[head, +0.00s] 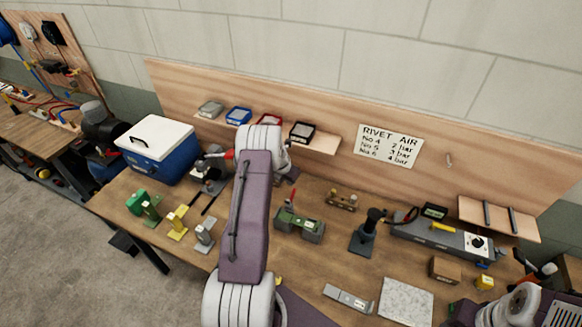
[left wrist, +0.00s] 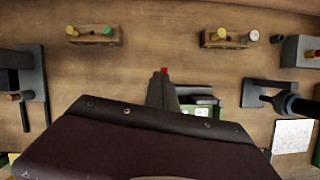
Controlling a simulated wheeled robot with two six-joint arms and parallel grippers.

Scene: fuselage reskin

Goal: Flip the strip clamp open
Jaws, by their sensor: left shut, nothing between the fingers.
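A grey-and-green bench fixture with a small label (head: 300,225) stands mid-bench; it looks like the strip clamp. A red-tipped lever (head: 291,194) stands up at its back left. In the left wrist view, the red tip (left wrist: 163,70) shows just past my left gripper (left wrist: 163,88), and part of the green body (left wrist: 200,104) shows to its right. My left gripper is shut and empty, close to the lever; whether it touches cannot be told. In the head view my left arm hides part of this area. My right gripper is out of view.
A black post stand (head: 368,231) and a small wooden block with knobs (head: 342,201) stand nearby. A blue cooler (head: 158,150) and several small coloured fixtures are at left. A grey pad (head: 405,301) and a metal strip (head: 348,298) lie in front.

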